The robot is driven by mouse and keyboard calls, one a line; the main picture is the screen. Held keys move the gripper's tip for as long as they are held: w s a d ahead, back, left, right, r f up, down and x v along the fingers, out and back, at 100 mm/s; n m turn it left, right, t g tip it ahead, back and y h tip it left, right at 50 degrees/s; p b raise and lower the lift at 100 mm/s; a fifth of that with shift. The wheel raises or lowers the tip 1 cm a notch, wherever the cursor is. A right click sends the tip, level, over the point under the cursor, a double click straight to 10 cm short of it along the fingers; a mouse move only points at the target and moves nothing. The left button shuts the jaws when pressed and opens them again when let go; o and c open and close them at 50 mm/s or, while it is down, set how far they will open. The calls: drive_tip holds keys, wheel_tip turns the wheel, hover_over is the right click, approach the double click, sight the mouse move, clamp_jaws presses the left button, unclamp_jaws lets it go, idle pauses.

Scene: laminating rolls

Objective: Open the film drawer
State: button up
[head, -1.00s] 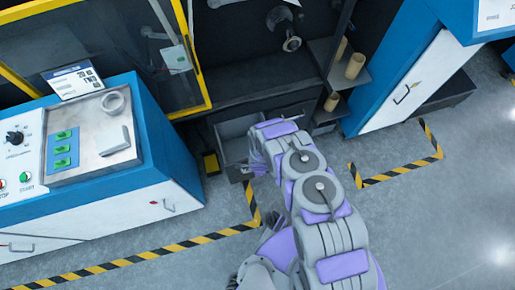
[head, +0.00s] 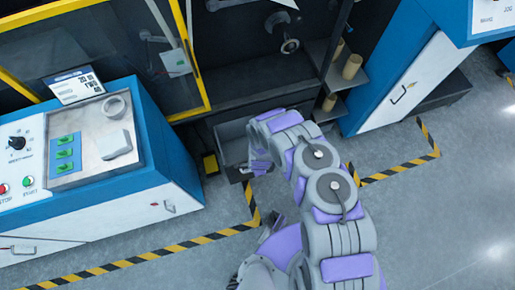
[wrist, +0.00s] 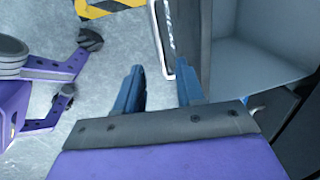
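The film drawer (head: 235,151) is a grey open-topped box. In the head view it stands pulled out below the dark machine bay, partly hidden by my arm. In the wrist view its grey interior (wrist: 255,40) fills the upper right. Its pale bar handle (wrist: 161,28) runs down from the top edge, outside the drawer's front. My gripper (wrist: 160,66) has its two dark blue fingers apart, near the lower end of the handle. I cannot tell whether they touch it. In the head view my gripper (head: 259,166) is at the drawer's front, partly hidden by my arm.
A blue and white control cabinet (head: 150,170) stands close on the left, with a yellow-framed door (head: 203,85) behind it. Shelves with tan rolls (head: 351,67) and another blue cabinet (head: 400,85) are right. Grey floor (head: 420,220) is clear in front.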

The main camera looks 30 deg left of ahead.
wheel_tip(320, 180, up, 12)
drive_tip(key=s+d+p, duration=0.1)
drive_tip(key=p, duration=0.4)
drive_tip(key=shift+s+d+f+p, duration=0.2)
drive_tip(key=shift+d+p, duration=0.1)
